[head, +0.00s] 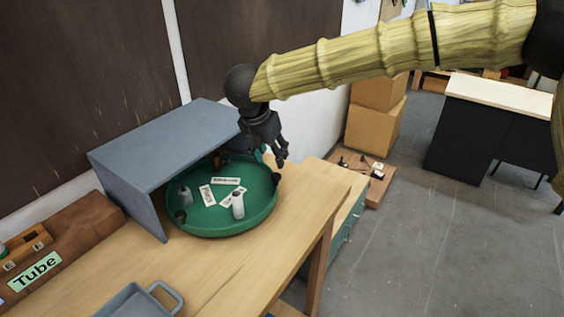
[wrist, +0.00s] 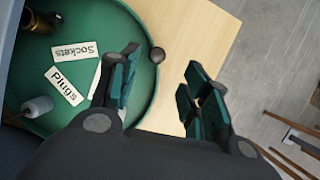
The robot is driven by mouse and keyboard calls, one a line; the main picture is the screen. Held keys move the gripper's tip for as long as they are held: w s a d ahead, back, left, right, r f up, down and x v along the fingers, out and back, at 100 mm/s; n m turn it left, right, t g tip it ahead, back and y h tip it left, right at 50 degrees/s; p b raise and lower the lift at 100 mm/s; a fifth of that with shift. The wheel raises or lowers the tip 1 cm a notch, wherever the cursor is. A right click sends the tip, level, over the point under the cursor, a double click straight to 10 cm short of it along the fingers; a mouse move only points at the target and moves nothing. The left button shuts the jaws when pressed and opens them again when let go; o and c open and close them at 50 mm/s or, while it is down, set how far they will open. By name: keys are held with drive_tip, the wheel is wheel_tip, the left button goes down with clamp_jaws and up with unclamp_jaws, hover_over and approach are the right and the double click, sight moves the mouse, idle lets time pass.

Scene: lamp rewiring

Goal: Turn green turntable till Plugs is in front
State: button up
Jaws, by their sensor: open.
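The green turntable (head: 205,226) sits on the wooden bench, partly under a grey-blue cover. In the wrist view, the Plugs label (wrist: 64,86) lies beside the Sockets label (wrist: 75,53) on the turntable (wrist: 110,28); another label is mostly hidden by a finger. A dark round knob (wrist: 157,55) stands on the rim. My gripper (wrist: 160,70) is open at this rim, with the knob appearing between its fingers; contact cannot be told. In the head view my gripper (head: 281,160) is above the turntable's right edge.
The grey-blue cover (head: 165,145) encloses the turntable's back and left. A pale cylinder (head: 238,206) stands on the turntable. The bench (head: 300,205) is bare right of the turntable.

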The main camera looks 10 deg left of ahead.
sight(276, 175)
drive_tip(key=p+x, duration=0.1)
drive_tip(key=x, duration=0.3)
drive_tip(key=p+x, duration=0.1)
drive_tip(key=x, duration=0.4)
drive_tip(key=shift+w+a+f, duration=0.15)
drive_tip(key=shift+a, duration=0.05)
drive_tip(key=shift+s+r, duration=0.2)
drive_tip(key=shift+s, duration=0.25)
drive_tip(key=shift+s+r, duration=0.2)
drive_tip(key=shift+s, duration=0.2)
drive_tip(key=shift+w+d+f, duration=0.1)
drive_tip(key=shift+w+f, duration=0.25)
drive_tip(key=shift+w, duration=0.05)
drive_tip(key=shift+c, duration=0.8)
drive_tip(key=shift+w+f, duration=0.2)
drive_tip(key=shift+w, duration=0.05)
drive_tip(key=c, duration=0.3)
drive_tip(key=shift+s+r, duration=0.2)
drive_tip(key=shift+r, duration=0.05)
clamp_jaws()
drive_tip(key=shift+w, duration=0.1)
